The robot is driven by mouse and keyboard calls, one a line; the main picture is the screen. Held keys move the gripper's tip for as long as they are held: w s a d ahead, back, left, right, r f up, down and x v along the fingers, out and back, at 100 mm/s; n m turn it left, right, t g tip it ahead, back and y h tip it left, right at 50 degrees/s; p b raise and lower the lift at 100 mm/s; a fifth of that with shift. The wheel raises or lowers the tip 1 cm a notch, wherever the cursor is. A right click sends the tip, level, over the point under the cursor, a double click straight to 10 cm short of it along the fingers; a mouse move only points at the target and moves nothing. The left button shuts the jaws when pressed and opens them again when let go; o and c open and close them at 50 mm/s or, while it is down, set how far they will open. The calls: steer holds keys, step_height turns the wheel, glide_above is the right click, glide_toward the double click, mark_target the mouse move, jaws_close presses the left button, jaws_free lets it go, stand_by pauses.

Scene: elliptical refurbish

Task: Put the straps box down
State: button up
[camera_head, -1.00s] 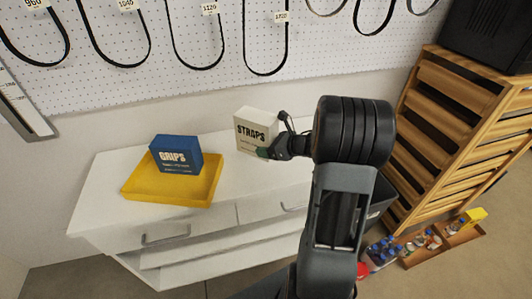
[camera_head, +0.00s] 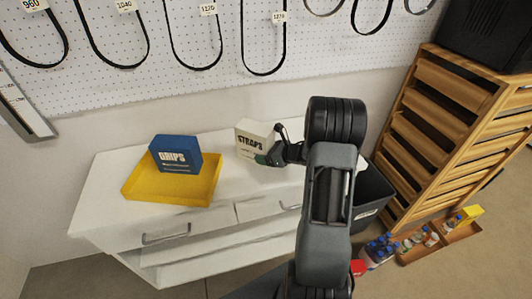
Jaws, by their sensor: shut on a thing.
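The straps box (camera_head: 251,139) is white with dark lettering and a green patch low on its front. It is tilted, over the right part of the white cabinet top. My gripper (camera_head: 268,157) is shut on its lower right side. My arm reaches in from the right. Whether the box's bottom touches the cabinet top (camera_head: 115,175) I cannot tell.
A blue grips box (camera_head: 176,155) stands in a yellow tray (camera_head: 140,190) to the left. A dark bin (camera_head: 372,190) is right of the cabinet. A wooden slatted rack (camera_head: 445,110) stands at the right. Belts hang on the pegboard (camera_head: 225,90) behind.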

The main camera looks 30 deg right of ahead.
steer(key=shift+f+b, duration=0.2)
steer(key=shift+b, duration=0.2)
steer(key=o, duration=1.1)
steer(key=shift+r, duration=0.2)
